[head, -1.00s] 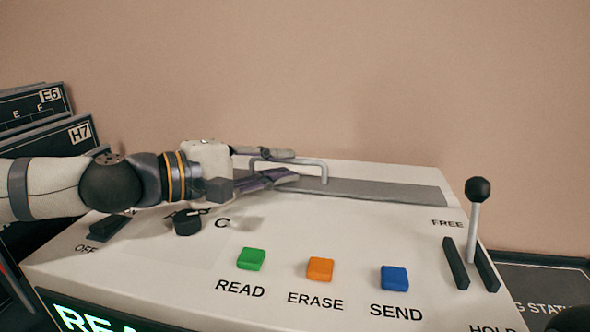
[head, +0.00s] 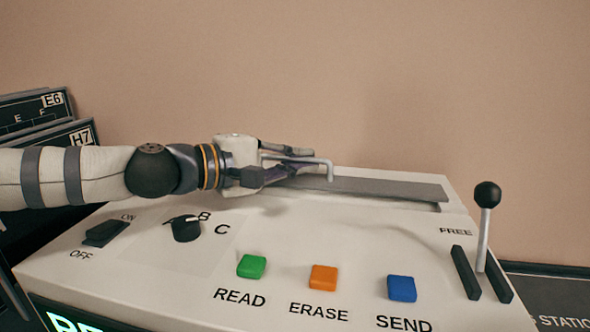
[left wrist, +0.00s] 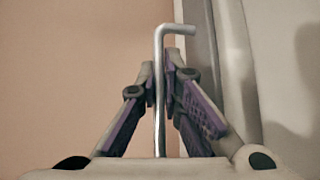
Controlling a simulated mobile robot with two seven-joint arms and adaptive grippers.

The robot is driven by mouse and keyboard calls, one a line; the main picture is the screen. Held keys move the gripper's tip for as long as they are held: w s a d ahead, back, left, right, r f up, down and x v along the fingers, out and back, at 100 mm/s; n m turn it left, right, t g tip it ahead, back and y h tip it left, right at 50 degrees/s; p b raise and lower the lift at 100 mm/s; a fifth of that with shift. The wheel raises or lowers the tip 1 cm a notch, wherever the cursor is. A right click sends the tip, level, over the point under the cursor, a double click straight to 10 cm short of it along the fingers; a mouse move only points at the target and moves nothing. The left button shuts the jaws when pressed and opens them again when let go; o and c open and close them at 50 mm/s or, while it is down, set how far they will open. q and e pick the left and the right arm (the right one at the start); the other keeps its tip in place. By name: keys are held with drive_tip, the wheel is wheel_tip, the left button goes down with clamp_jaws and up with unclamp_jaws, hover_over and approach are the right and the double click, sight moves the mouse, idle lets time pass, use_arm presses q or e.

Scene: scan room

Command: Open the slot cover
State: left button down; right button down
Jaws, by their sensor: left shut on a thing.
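The slot cover (head: 390,188) is a long grey strip along the back of the white console. Its near right corner appears slightly raised, with a dark shadow under it. A bent metal handle (head: 331,172) belongs to it at the left part. My left gripper (head: 315,158) reaches in from the left and is shut on the handle. In the left wrist view the handle (left wrist: 160,100) runs between the purple-padded fingers of my left gripper (left wrist: 160,65), and its bent end sticks out past the tips. The gripper hides the cover's left end. My right gripper is not in view.
The console top (head: 330,245) carries an ON/OFF switch (head: 105,232), a rotary knob (head: 187,229), green (head: 251,266), orange (head: 323,277) and blue (head: 402,288) buttons, and an upright lever (head: 484,225) at right. A plain wall (head: 400,80) stands behind.

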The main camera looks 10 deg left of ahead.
use_arm(q)
drive_tip(key=w, duration=0.3)
drive_tip(key=shift+f, duration=0.15)
drive_tip(key=shift+w+b, duration=0.3)
drive_tip(key=c, duration=2)
unclamp_jaws()
drive_tip(key=v, duration=1.2)
drive_tip(key=shift+r, duration=0.2)
